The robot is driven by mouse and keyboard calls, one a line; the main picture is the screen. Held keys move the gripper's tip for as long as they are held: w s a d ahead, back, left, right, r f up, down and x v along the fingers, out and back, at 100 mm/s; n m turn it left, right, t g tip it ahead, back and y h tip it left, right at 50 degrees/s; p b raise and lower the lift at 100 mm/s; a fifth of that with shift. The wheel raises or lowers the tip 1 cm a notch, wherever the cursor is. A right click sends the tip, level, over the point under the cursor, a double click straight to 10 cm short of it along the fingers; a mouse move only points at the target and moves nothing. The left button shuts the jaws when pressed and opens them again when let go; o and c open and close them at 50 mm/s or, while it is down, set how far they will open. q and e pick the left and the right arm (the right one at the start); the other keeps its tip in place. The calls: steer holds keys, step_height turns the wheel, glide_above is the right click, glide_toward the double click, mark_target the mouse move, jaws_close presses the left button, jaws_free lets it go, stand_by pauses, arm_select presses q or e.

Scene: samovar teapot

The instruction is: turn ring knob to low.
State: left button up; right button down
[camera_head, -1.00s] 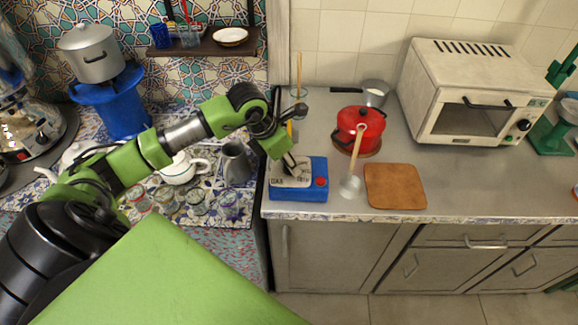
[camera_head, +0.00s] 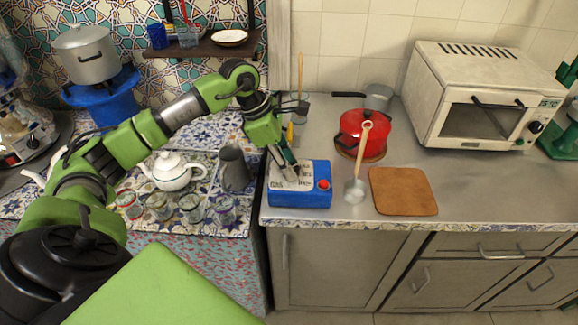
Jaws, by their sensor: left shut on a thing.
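A blue box (camera_head: 300,200) stands at the left end of the steel counter. It has a pale printed plate (camera_head: 303,174) and a red button (camera_head: 323,184) on top. My left gripper (camera_head: 285,165) points down at the left part of this plate. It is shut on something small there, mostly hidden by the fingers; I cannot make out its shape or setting. A blue burner (camera_head: 107,107) stands at the back left with a grey lidded pot (camera_head: 90,57) on it; no knob can be made out on it. My right gripper is not in view.
A grey jug (camera_head: 234,168), a white teapot (camera_head: 172,171) and several glasses stand left of the box. A brown board (camera_head: 404,191) and a white oven (camera_head: 490,92) are to the right.

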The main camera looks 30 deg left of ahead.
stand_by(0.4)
arm_select(q)
steer(key=o, duration=1.1)
steer(key=shift+r, duration=0.1)
